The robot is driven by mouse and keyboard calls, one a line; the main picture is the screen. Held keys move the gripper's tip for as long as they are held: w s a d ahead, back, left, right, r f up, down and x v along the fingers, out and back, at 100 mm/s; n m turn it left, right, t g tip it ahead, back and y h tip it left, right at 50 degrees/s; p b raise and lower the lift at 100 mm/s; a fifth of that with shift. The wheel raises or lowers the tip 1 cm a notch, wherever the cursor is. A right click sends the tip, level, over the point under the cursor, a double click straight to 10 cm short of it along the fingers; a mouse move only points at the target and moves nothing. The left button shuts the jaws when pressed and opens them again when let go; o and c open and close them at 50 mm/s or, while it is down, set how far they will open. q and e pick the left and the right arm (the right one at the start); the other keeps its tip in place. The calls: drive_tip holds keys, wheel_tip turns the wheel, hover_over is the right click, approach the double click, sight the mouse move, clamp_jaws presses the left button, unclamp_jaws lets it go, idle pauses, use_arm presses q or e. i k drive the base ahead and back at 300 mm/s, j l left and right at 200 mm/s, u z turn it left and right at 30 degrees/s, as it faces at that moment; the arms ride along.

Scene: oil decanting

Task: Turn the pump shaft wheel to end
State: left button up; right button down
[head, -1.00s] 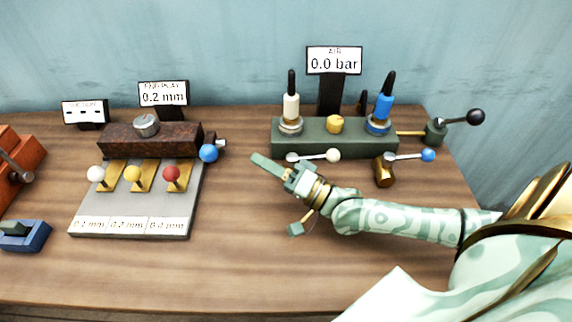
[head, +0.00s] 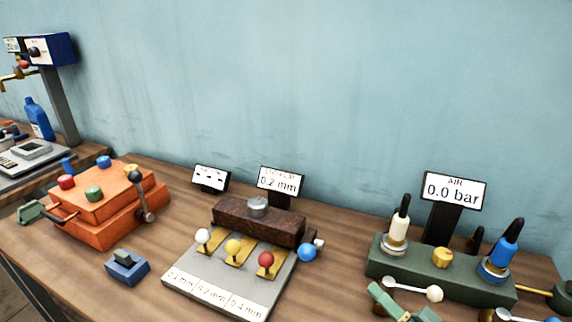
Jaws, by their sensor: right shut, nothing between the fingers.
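A rusty brown block (head: 230,217) stands at the back of a grey plate (head: 185,280), with a silver round knob (head: 257,205) on top and a blue ball (head: 307,252) at its right end. I cannot tell which of these is the pump shaft wheel. A sign reading 0.2 mm (head: 279,182) stands behind the block. My left gripper is not in view.
White, yellow and red ball levers (head: 233,247) stand on the plate. A green block (head: 400,262) with white and blue handles and a 0.0 bar sign (head: 454,190) is at right. An orange box (head: 105,205) and a small blue block (head: 127,267) are left.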

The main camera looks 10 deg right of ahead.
sight(256, 206)
drive_tip(key=k+j, duration=0.75)
drive_tip(key=k, duration=0.1)
